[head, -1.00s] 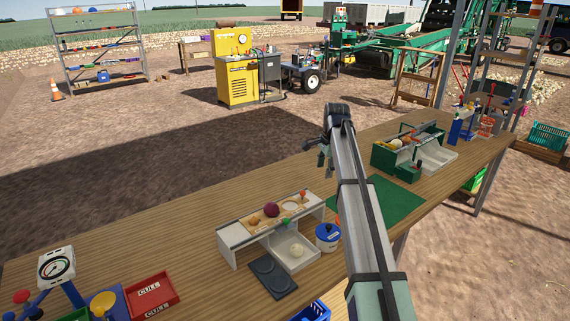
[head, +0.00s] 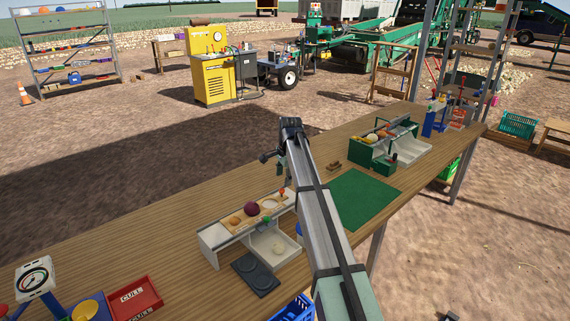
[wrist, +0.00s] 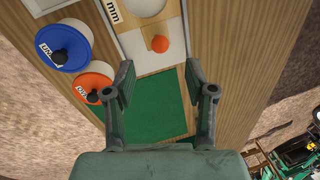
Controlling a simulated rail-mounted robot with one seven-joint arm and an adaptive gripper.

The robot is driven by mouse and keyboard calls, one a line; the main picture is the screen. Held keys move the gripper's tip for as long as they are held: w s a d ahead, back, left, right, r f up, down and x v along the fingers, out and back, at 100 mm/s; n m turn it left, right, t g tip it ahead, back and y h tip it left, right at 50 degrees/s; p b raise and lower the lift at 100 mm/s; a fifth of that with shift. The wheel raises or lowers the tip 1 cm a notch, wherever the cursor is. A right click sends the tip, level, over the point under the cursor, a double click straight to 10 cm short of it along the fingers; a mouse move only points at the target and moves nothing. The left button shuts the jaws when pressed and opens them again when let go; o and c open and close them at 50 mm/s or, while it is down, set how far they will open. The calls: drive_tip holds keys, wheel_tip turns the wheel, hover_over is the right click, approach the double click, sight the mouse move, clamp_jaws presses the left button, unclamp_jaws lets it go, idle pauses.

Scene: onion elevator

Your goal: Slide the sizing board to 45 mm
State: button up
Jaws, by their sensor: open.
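The wrist view shows the orange knob (wrist: 160,44) on the strip, beside a round hole and a label (wrist: 112,10) reading "mm". My gripper (wrist: 159,76) is open and empty. The knob is ahead of the gap between its fingers, apart from them. In the head view my gripper (head: 278,163) hangs above the board's right end. No 45 mm mark is readable.
A blue-lidded pot (wrist: 62,47) and an orange-lidded pot (wrist: 92,87) stand left of the fingers in the wrist view. A green mat (head: 362,200) lies right of the board. A dark plate (head: 255,274) and white tray (head: 272,245) are in front.

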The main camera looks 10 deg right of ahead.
sight(282, 189)
drive_tip(key=f, duration=0.2)
drive_tip(key=w+f+p, duration=0.1)
drive_tip(key=f, duration=0.4)
drive_tip(key=shift+w+a, duration=0.15)
drive_tip(key=shift+a, duration=0.05)
clamp_jaws()
drive_tip(key=shift+w+d, duration=0.1)
drive_tip(key=shift+d, duration=0.05)
drive_tip(key=w+d, duration=0.4)
drive_tip(key=d, duration=0.2)
drive_tip(key=shift+d+p, duration=0.35)
drive_tip(key=shift+p, duration=0.05)
idle(0.5)
